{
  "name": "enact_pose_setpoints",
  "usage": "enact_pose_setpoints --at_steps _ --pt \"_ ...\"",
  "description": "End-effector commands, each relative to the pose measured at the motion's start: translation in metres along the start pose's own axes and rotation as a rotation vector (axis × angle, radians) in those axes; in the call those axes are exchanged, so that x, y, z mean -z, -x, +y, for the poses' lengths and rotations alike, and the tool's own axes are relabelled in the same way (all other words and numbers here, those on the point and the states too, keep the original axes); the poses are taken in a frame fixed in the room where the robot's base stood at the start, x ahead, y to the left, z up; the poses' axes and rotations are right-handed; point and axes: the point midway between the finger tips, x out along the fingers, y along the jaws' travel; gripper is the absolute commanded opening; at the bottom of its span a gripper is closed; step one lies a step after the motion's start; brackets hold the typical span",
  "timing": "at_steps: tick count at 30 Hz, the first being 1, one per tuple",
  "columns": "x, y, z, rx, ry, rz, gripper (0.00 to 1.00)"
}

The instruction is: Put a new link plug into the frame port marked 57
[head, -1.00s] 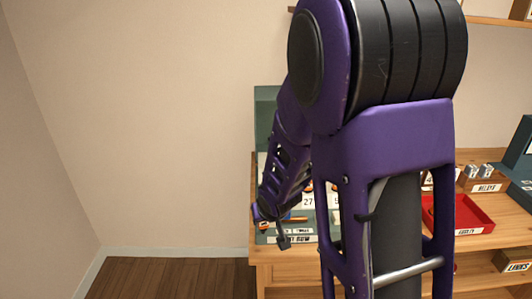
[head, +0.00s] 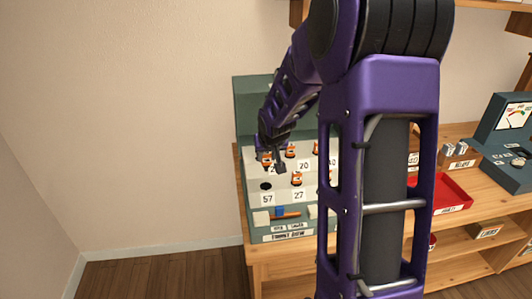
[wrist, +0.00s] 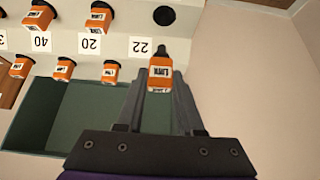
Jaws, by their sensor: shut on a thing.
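In the head view the port frame (head: 246,172) stands on the bench with orange link plugs in its ports. The port above the label 57 (head: 267,199) is an empty dark hole (head: 266,186). An empty hole (wrist: 164,15) also shows at the top of the wrist view. My gripper (wrist: 159,82) is shut on an orange link plug (wrist: 160,72), its dark tip pointing up in that view. In the head view my gripper (head: 271,158) is over the frame's left side, behind the empty port. The held plug hides whatever is behind it near label 22 (wrist: 140,46).
Seated plugs stand close by, one above label 27 (head: 297,179) and one by label 20 (wrist: 110,70). A red tray (head: 440,192) and a meter box (head: 505,125) are to the right.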

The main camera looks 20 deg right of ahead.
Motion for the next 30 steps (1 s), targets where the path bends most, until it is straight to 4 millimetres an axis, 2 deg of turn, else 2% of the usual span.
enact_pose_setpoints --at_steps 8,18,30 --pt "-0.01 -0.014 -0.001 0.001 0.002 -0.002 0.0" --pt "-0.031 -0.045 -0.001 0.001 0.002 0.001 0.0" --pt "-0.033 -0.048 -0.001 0.001 0.002 0.001 0.0"
